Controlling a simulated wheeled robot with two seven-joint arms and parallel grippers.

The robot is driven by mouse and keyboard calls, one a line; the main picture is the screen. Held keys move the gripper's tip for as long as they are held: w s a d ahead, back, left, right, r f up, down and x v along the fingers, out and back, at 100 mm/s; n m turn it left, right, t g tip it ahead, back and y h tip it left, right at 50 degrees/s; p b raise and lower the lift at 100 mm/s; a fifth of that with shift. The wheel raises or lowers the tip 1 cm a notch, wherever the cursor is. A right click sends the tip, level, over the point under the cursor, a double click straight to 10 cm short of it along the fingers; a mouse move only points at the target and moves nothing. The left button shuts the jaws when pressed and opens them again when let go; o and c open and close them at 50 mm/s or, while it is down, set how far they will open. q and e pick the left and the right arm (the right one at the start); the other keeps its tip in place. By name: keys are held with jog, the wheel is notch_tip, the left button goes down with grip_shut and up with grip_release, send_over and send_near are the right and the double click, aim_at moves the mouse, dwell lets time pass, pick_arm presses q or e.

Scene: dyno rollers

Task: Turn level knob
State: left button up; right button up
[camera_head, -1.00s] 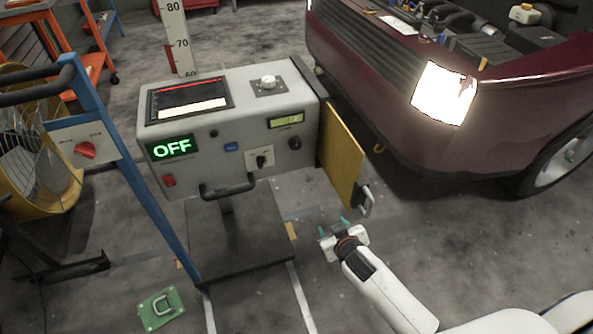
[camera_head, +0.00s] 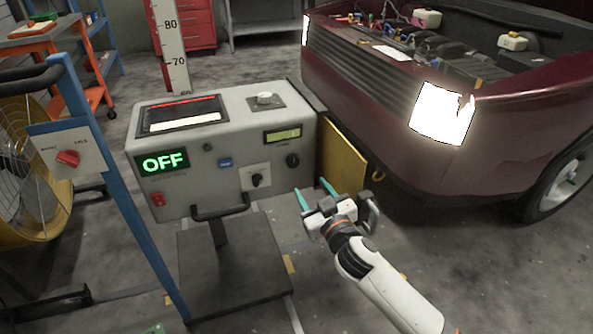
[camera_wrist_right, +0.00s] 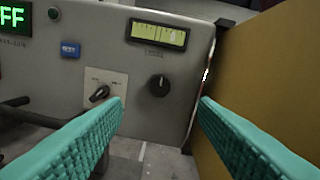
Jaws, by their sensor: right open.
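A grey console (camera_head: 225,135) stands with a green OFF display on its front. A small round black knob (camera_head: 293,160) is at the front's right, below a yellow-green display (camera_head: 284,134); its label is too small to read. In the right wrist view this knob (camera_wrist_right: 158,85) appears between the fingers, a gap away from them. A black selector on a white plate (camera_head: 257,181) is left of it. My right gripper (camera_head: 311,186) is open and empty, in front of the console, its teal fingers pointing at the front. My left gripper is not in view.
A yellow panel (camera_head: 343,160) stands at the console's right side, close to my right finger in the wrist view. A dark handle bar (camera_head: 220,211) juts from the console's lower front. A red car (camera_head: 400,110) is at the right.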

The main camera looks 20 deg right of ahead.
send_near(294, 163)
jog(key=w, duration=0.5)
jog(key=w+b, duration=0.1)
jog(key=w, duration=0.1)
jog(key=shift+a, duration=0.25)
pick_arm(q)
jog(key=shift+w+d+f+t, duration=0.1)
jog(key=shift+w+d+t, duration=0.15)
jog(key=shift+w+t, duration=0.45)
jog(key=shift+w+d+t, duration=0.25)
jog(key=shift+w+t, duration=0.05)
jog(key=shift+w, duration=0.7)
pick_arm(e)
jog(key=shift+w, duration=0.65)
